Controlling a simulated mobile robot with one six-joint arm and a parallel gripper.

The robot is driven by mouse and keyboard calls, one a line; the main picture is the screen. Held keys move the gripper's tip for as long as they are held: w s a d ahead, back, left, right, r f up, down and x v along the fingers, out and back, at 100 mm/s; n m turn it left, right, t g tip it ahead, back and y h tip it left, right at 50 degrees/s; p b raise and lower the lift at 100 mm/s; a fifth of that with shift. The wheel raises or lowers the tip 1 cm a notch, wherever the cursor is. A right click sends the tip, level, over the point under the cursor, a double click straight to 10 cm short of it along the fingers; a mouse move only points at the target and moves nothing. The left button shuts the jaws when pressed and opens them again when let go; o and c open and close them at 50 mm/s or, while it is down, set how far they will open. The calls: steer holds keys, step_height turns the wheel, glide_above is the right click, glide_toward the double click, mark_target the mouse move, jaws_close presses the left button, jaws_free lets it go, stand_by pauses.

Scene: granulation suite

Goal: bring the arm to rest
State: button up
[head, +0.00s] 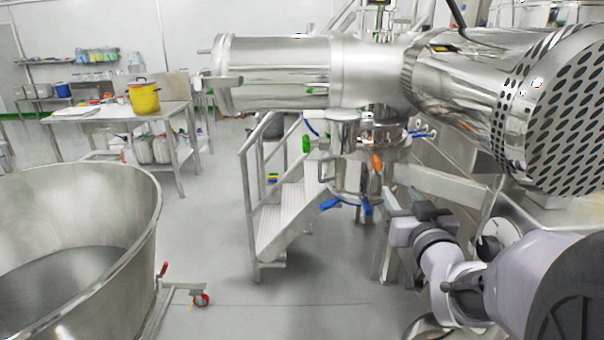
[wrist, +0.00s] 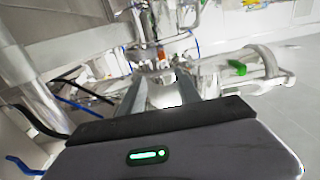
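My gripper (head: 402,196) is at the right of the head view, in front of the steel machine (head: 372,75). My lavender and dark arm reaches up to it from the lower right corner. In the wrist view the two grey fingers of my gripper (wrist: 158,84) stand apart, with bright steel parts visible through the gap. I see nothing held between them. The fingers point toward the machine's pipes and valves; I cannot tell how far off these are.
A large steel bowl (head: 138,205) on a castored frame stands at the left. Metal steps (head: 285,222) stand in the middle. A table (head: 172,110) with a yellow pot (head: 144,98) is at the back left. Grey floor is clear between bowl and steps.

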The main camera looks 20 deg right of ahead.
steer(key=s+a+f+g+y, duration=0.3)
steer(key=s+a+f+g, duration=0.2)
steer(key=s+a, duration=0.6)
steer(key=s+a+f+m+g+y, duration=0.1)
steer(key=s+a+f+g+y, duration=0.2)
steer(key=s+a, duration=0.8)
steer(key=a+f+g, duration=0.2)
steer(key=a+g, duration=0.1)
steer(key=a, duration=0.1)
steer(key=shift+a+f+g+y, duration=0.2)
steer(key=shift+f+g+y, duration=0.1)
